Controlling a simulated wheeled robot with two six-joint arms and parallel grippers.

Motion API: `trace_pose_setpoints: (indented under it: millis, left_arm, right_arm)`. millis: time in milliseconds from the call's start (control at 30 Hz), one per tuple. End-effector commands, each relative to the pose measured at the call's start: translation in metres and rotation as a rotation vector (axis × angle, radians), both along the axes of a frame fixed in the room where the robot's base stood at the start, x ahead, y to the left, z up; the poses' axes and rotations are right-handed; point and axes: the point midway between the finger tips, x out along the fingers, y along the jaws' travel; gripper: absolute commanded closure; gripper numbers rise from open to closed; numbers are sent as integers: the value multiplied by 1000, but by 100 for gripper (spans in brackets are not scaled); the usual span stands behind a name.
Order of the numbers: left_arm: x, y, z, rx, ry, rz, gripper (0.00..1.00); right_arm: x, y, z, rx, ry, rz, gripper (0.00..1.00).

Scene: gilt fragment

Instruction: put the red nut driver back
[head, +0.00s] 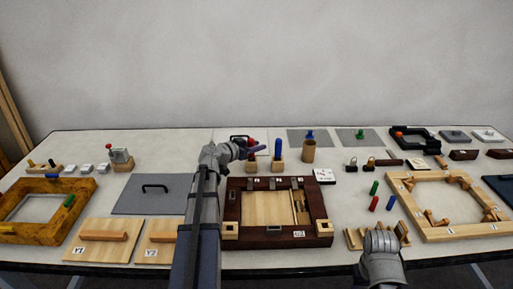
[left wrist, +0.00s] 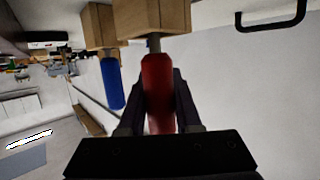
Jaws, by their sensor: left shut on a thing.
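The red nut driver (left wrist: 158,95) has its red handle between the two fingers of my left gripper (left wrist: 159,115), which is shut on it. In the left wrist view a short grey shaft runs from the handle to a wooden block (left wrist: 140,18); whether its tip is inside the block I cannot tell. In the head view my left gripper (head: 257,149) is at the wooden block (head: 249,168), partly hiding the red handle (head: 250,142). My right gripper (head: 382,244) is low at the right; its fingers do not show clearly.
A blue-handled driver (head: 278,148) stands in a neighbouring wooden block (head: 277,167), close to my left gripper. A wooden cup (head: 309,152) stands to its right. A dark framed box (head: 278,239) lies in front, and a grey panel (head: 152,194) with a handle lies to the left.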

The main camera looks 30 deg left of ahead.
Motion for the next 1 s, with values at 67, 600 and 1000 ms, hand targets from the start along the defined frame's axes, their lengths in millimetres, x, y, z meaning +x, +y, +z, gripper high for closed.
trace_pose_setpoints:
  millis: [67, 600, 1000]
  left_arm:
    - [0, 0, -4, 0, 0, 0, 100]
    - [0, 0, 0, 0, 0, 0, 38]
    - [-62, 13, 23, 0, 0, 4, 38]
  right_arm:
    - [0, 0, -4, 0, 0, 0, 50]
    - [0, 0, 0, 0, 0, 0, 50]
    - [0, 0, 23, 0, 0, 0, 50]
